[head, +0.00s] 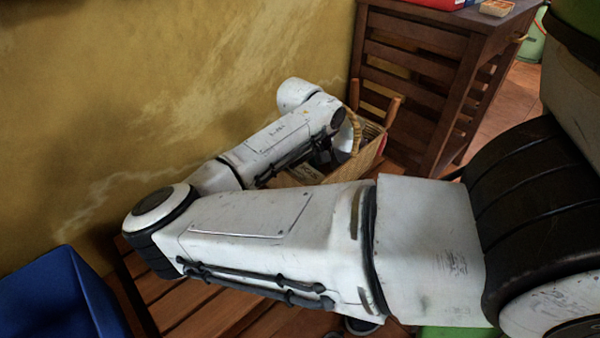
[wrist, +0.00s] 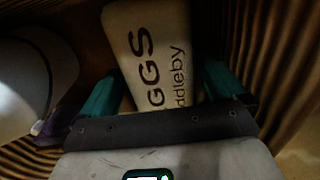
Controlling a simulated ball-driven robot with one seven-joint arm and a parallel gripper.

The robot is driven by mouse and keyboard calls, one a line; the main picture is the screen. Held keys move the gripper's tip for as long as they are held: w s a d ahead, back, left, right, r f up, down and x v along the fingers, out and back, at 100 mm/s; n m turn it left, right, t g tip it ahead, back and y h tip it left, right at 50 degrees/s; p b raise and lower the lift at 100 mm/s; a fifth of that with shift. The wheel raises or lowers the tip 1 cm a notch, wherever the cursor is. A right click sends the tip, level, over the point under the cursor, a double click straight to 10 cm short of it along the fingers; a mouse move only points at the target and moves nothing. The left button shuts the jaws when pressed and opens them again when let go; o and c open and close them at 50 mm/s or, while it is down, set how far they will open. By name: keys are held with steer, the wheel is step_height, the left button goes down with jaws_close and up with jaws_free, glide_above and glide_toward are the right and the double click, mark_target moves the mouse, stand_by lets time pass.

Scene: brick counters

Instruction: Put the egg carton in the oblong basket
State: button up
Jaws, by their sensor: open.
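The egg carton (wrist: 150,45), pale with dark lettering, lies between the two teal fingers of my gripper (wrist: 160,88) in the wrist view. The fingers are open, one on each side of it. Brown ribbed woven walls of the oblong basket (wrist: 292,60) surround the carton and the fingers, so the carton is down inside the basket. In the head view the woven basket (head: 352,170) shows partly behind my arm, near the yellow wall. My arm hides the gripper there, and I cannot make out the carton clearly in that view.
A rounded white object (wrist: 22,85) and a small purple thing (wrist: 52,122) are left of the carton in the wrist view. In the head view, a dark slatted wooden counter (head: 420,75) stands behind the basket. A blue bin (head: 60,295) is at lower left.

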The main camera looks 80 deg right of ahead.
step_height(320, 180, up, 10)
steer(key=p, duration=0.3)
steer(key=shift+r+p, duration=0.15)
steer(key=shift+p, duration=0.25)
